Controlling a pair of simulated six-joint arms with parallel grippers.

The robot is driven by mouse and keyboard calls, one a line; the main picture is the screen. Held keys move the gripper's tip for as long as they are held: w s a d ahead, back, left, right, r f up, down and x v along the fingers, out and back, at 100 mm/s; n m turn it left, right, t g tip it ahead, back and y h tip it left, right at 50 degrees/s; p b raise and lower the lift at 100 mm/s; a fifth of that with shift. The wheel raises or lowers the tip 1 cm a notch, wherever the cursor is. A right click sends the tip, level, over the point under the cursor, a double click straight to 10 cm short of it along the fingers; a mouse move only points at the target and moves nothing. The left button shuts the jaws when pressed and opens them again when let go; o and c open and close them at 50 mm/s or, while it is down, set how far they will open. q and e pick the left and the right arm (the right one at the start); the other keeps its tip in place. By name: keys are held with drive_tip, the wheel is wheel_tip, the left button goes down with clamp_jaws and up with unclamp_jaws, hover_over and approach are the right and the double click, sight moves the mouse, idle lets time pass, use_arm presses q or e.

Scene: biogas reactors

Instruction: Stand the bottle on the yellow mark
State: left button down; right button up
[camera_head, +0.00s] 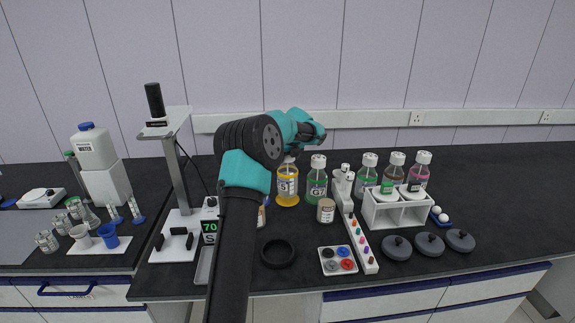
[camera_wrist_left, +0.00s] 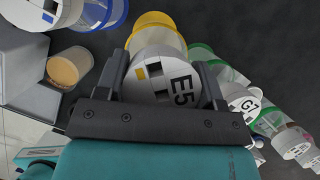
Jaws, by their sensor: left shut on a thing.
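The bottle (camera_head: 287,187) has a yellow band around its lower part and a pale label, and it looks upright among the bottles on the dark bench. In the left wrist view its white cap (camera_wrist_left: 163,77), marked E5, sits between the two fingers of my left gripper (camera_wrist_left: 162,88), which is shut on it. In the head view my arm and wrist hide most of the gripper, above the bottle. I cannot tell a separate yellow mark from the bottle's yellow band, or whether the base touches the bench. My right gripper is not in view.
A green-banded bottle (camera_head: 316,178) stands close to the right. A white rack (camera_head: 396,211) with several bottles stands further right. A black ring (camera_head: 278,253) lies nearer the front edge. The far-right bench is clear.

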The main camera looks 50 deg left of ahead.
use_arm(q)
drive_tip(key=shift+w+a, duration=0.25)
drive_tip(key=shift+f, duration=1.7)
drive_tip(key=shift+c, duration=1.2)
unclamp_jaws()
drive_tip(key=shift+f, duration=0.2)
drive_tip(key=v, duration=1.2)
